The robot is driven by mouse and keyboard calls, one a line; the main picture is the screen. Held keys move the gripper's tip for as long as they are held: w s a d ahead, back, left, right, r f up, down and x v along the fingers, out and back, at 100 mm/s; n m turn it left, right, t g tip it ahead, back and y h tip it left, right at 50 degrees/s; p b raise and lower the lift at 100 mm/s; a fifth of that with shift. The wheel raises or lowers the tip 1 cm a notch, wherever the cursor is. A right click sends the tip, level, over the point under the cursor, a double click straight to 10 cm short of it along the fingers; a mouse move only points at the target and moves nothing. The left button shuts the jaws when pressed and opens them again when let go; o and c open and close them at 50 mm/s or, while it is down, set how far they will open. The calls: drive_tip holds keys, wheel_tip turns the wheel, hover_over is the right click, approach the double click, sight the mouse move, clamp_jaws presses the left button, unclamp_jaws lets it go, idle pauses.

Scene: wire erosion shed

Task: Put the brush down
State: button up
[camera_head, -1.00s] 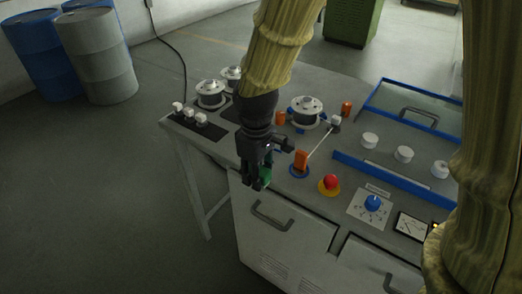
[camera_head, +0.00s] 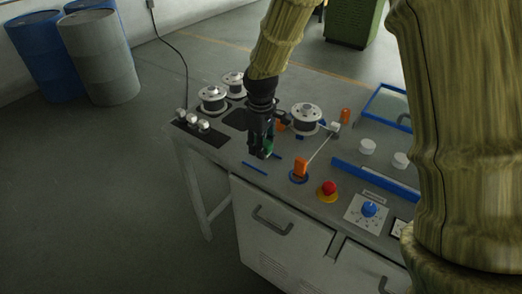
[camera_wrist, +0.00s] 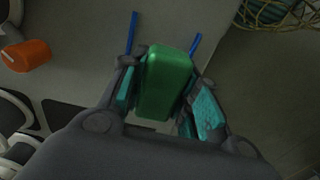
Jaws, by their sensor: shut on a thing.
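The brush shows as a green block (camera_wrist: 167,82) between the teal pads of my gripper (camera_wrist: 163,95) in the wrist view. My gripper is shut on it. In the head view my gripper (camera_head: 262,150) points down over the front left part of the grey machine table, and only a little of the green brush (camera_head: 269,147) shows beside the fingers. Bristles cannot be made out. Whether the brush touches the table top I cannot tell. Blue strips lie on the table near it, one (camera_head: 255,167) in front of the gripper.
An orange post (camera_head: 301,167) stands close to the right of my gripper. Wire spools (camera_head: 306,117) stand behind. A red button (camera_head: 328,188) and a blue dial (camera_head: 369,208) are to the right. White-topped pieces (camera_head: 191,121) sit at the left edge. A wire coil (camera_wrist: 290,12) shows in the wrist view.

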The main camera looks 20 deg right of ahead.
drive_tip(key=shift+w+d+f+p, duration=0.1)
drive_tip(key=shift+w+f+p, duration=0.05)
drive_tip(key=shift+f+p, duration=0.4)
drive_tip(key=shift+w+f+p, duration=0.1)
drive_tip(key=shift+f+p, duration=0.2)
drive_tip(key=shift+f, duration=0.4)
drive_tip(key=shift+s+f, duration=0.1)
drive_tip(key=shift+f, duration=0.25)
drive_tip(key=shift+f, duration=0.6)
drive_tip(key=o, duration=1.1)
drive_tip(key=shift+o, duration=0.2)
drive_tip(key=shift+r, duration=0.1)
